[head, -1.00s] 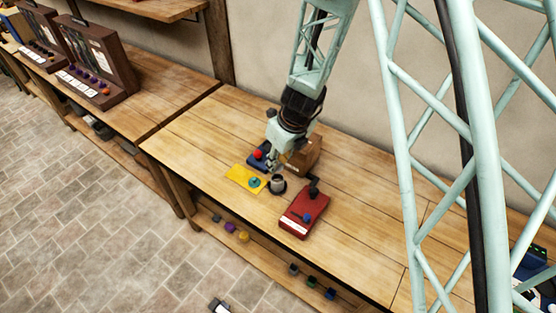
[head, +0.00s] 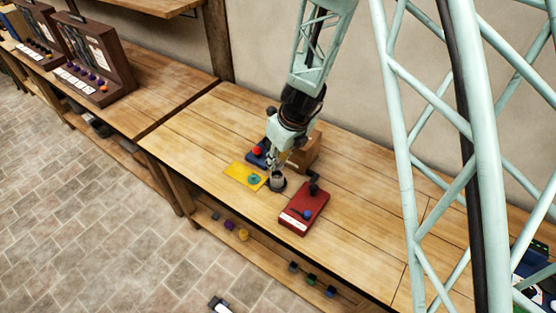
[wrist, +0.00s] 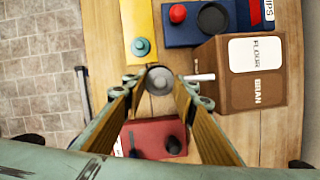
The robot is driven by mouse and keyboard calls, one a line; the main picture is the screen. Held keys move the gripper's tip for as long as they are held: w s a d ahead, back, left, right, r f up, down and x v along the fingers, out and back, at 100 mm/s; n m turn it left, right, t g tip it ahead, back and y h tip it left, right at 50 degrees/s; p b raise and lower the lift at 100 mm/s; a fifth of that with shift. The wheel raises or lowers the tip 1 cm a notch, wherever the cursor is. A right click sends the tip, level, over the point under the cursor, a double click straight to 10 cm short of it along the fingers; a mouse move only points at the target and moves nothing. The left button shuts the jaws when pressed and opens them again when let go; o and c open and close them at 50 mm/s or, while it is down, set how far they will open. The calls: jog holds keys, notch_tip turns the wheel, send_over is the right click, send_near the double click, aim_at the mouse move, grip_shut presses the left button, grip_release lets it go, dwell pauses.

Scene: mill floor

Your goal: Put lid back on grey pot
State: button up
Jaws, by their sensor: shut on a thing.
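The small grey pot (head: 277,183) stands upright on a dark round base on the wooden bench in the head view. My gripper (head: 275,167) points down directly over it. In the wrist view, my gripper (wrist: 160,84) is closed around a small round grey piece with a paler centre, which looks like the lid (wrist: 159,80). The lid is over the pot's mouth; whether it touches the rim I cannot tell. The pot's body is mostly hidden below the lid in the wrist view.
A yellow board (head: 241,176) with a teal knob lies left of the pot. A red box (head: 304,210) is in front to the right. A brown box (wrist: 250,73) marked FLOUR and BRAN and a blue base (wrist: 193,31) with a red knob stand close behind.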

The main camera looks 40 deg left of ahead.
aim_at(279, 166)
jog(key=shift+f+b, duration=2.25)
jog(key=shift+f, duration=0.25)
jog(key=shift+p, duration=0.35)
dwell(0.3)
jog(key=shift+f, duration=0.2)
dwell(2.0)
jog(key=o, duration=0.8)
jog(key=shift+o, duration=0.4)
jog(key=o, duration=0.5)
jog(key=shift+c, duration=0.2)
